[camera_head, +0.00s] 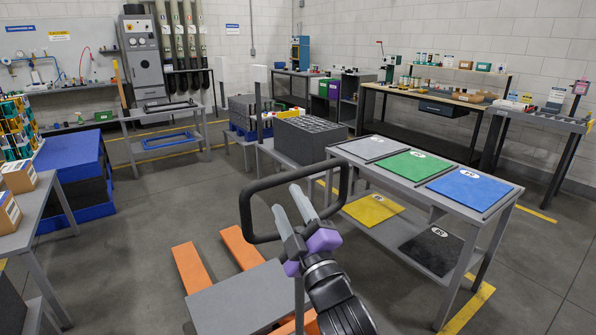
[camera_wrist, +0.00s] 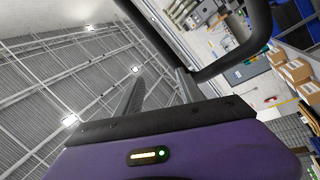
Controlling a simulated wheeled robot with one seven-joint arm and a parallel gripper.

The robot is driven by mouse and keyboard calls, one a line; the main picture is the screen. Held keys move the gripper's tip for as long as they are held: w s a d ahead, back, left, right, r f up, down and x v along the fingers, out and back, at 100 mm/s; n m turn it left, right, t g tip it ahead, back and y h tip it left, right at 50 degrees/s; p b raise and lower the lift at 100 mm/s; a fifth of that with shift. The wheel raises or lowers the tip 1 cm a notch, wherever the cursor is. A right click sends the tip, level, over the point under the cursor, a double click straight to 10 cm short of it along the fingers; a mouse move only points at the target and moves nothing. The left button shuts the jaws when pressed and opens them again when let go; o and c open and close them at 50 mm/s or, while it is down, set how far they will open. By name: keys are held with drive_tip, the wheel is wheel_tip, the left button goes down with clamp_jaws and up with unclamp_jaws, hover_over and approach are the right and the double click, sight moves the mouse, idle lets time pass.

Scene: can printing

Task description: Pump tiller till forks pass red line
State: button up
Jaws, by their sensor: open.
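The tiller is a black loop handle (camera_head: 346,185) standing upright in the middle of the head view. Two orange forks (camera_head: 191,268) lie low near the floor behind a grey plate (camera_head: 240,300). My gripper (camera_head: 287,198) is open, with its two grey fingers reaching across the lower bar of the loop. In the wrist view the handle (camera_wrist: 240,50) curves past the fingers (camera_wrist: 158,88) on the right. I cannot tell whether the bar lies between the fingers or touches them. I cannot make out a red line in either view.
A grey table (camera_head: 400,165) with coloured mats stands close at right, above a lower shelf. A blue-based stack (camera_head: 70,165) and a table with boxes (camera_head: 25,215) stand at left. Open floor (camera_head: 160,215) lies left of the forks. Workbenches line the back wall.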

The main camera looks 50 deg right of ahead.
sight(299, 178)
drive_tip(key=d+n+g+h, duration=0.1)
drive_tip(key=d, duration=0.1)
drive_tip(key=w+d+n+g+h, duration=0.1)
drive_tip(key=d, duration=0.1)
drive_tip(key=d+n+g, duration=0.1)
drive_tip(key=d, duration=0.2)
drive_tip(key=shift+w+f+g+h, duration=0.3)
drive_tip(key=shift+f+h, duration=0.05)
drive_tip(key=shift+h, duration=0.05)
drive_tip(key=p+x, duration=0.2)
drive_tip(key=x, duration=0.5)
drive_tip(key=shift+w+d, duration=0.15)
drive_tip(key=shift+w, duration=0.05)
clamp_jaws()
idle(0.7)
